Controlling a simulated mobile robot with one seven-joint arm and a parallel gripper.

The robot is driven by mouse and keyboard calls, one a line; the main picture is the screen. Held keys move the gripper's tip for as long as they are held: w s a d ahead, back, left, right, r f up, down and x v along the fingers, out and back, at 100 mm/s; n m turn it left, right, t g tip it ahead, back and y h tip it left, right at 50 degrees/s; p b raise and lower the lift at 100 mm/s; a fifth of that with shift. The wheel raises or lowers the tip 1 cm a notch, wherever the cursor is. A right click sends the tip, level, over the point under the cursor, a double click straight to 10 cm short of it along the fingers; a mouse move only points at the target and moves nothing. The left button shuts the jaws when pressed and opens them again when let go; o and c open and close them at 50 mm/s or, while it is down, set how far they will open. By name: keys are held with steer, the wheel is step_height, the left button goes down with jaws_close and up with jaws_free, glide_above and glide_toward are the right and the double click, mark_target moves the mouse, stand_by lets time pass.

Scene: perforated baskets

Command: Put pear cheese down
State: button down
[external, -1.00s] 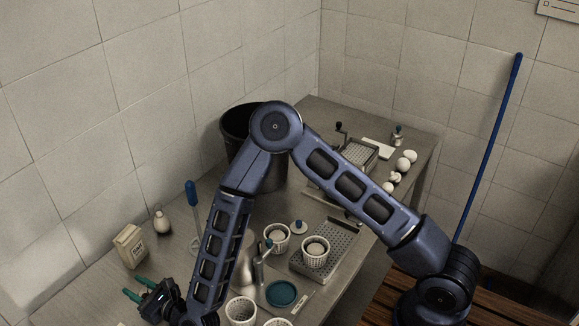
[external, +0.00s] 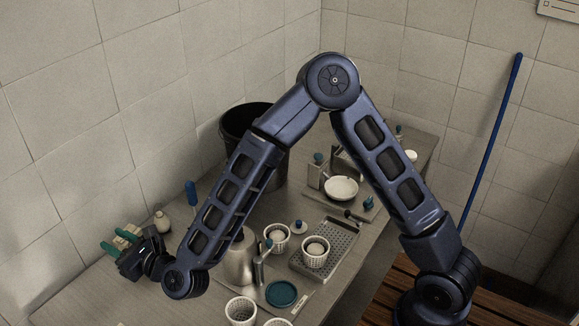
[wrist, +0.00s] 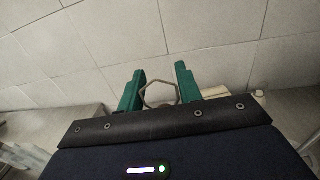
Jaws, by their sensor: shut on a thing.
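My gripper (external: 118,243) is over the far left end of the steel table, in front of a cream box that it partly hides. Its green fingers also show in the wrist view (wrist: 160,88). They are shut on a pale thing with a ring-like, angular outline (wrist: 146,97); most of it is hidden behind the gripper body. I cannot tell its full shape, or whether it is the pear cheese. A small white pear-shaped thing with a dark top (external: 162,223) stands on the table, right of my gripper and apart from it.
A dark bucket (external: 235,125) stands at the back wall. A blue-handled tool (external: 191,195) stands upright near it. White perforated baskets (external: 315,262), a teal lid (external: 281,294) and a perforated tray (external: 345,245) fill the middle and right. The table's front left is clear.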

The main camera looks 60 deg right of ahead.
steer(key=shift+w+d+r, duration=0.1)
steer(key=shift+d+r, duration=0.05)
steer(key=shift+r, duration=0.55)
steer(key=w+d+r+m+h, duration=0.25)
steer(key=w+d, duration=0.35)
steer(key=d, duration=0.6)
steer(key=w+d+r+m+g+h, duration=0.1)
steer(key=w+d+r+h, duration=0.15)
steer(key=w+d, duration=0.65)
steer(key=w+d+r+m+h, duration=0.2)
steer(key=w+d+h, duration=0.2)
steer(key=d, duration=1.2)
step_height(320, 180, down, 21)
steer(key=s+d+n+t+y, duration=0.1)
steer(key=s+d+n+y, duration=0.2)
steer(key=y, duration=0.4)
step_height(320, 180, up, 20)
steer(key=w+n, duration=0.1)
steer(key=s+d+n+g+y, duration=0.15)
steer(key=s+d+y, duration=0.35)
steer(key=s, duration=0.7)
steer(key=s+d+n+y, duration=0.25)
steer(key=s+d, duration=0.35)
steer(key=s, duration=0.6)
steer(key=shift+n+h, duration=0.25)
steer(key=shift+n, duration=0.2)
steer(key=f, duration=2.5)
steer(key=shift+w+d+f, duration=0.1)
steer(key=shift+w+f, duration=0.2)
steer(key=shift+w, duration=0.05)
